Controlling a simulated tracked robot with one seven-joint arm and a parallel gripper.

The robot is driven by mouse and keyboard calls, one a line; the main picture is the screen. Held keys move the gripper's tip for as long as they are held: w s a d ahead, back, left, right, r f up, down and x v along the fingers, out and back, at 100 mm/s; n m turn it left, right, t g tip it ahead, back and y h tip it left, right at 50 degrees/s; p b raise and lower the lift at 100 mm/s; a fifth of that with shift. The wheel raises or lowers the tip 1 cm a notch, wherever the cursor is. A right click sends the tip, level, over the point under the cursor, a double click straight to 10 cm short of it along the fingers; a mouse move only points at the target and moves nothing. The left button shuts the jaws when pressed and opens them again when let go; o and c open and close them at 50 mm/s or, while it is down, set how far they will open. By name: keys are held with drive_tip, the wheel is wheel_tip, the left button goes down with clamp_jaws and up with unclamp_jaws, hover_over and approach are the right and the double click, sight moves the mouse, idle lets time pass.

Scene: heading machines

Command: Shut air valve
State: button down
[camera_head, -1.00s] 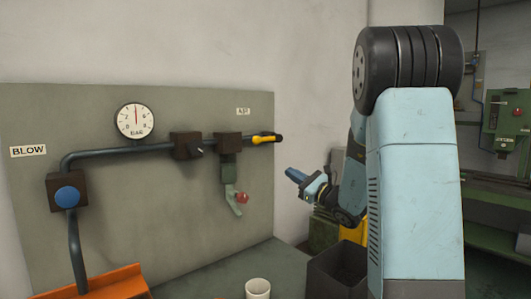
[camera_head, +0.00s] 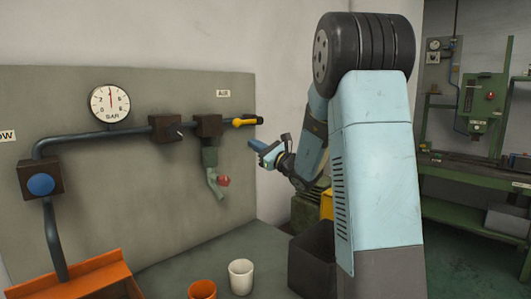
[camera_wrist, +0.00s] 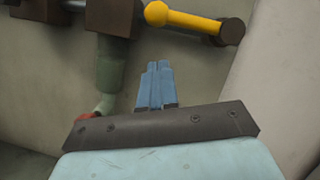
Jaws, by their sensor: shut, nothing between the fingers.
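Under the AIR label (camera_head: 223,93), a yellow lever (camera_head: 241,122) with a dark end sticks out level to the right of a brown valve block (camera_head: 208,125), in line with the pipe. In the wrist view the yellow lever (camera_wrist: 185,20) spans the top, with a yellow ball at its left end and a brown end piece at its right. My gripper (camera_head: 254,146) is just below and right of the lever in the head view, shut and empty. In the wrist view my blue fingers (camera_wrist: 156,70) point up toward the lever, apparently apart from it.
A green spout (camera_head: 211,170) with a red knob (camera_head: 223,181) hangs below the block. A gauge (camera_head: 109,103) and a blue button (camera_head: 41,184) are left. A white cup (camera_head: 241,277), an orange cup (camera_head: 202,289) and a dark bin (camera_head: 312,257) stand below.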

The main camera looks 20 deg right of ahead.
sight(248, 122)
drive_tip(key=shift+w+a+r, duration=0.35)
drive_tip(key=shift+a+r, duration=0.1)
drive_tip(key=shift+r, duration=0.2)
drive_tip(key=shift+w+a+r, duration=0.4)
drive_tip(key=shift+a+r, duration=0.05)
drive_tip(key=shift+r, duration=0.15)
drive_tip(key=shift+w+a+r, duration=0.35)
drive_tip(key=shift+a+r, duration=0.1)
drive_tip(key=shift+r, duration=0.2)
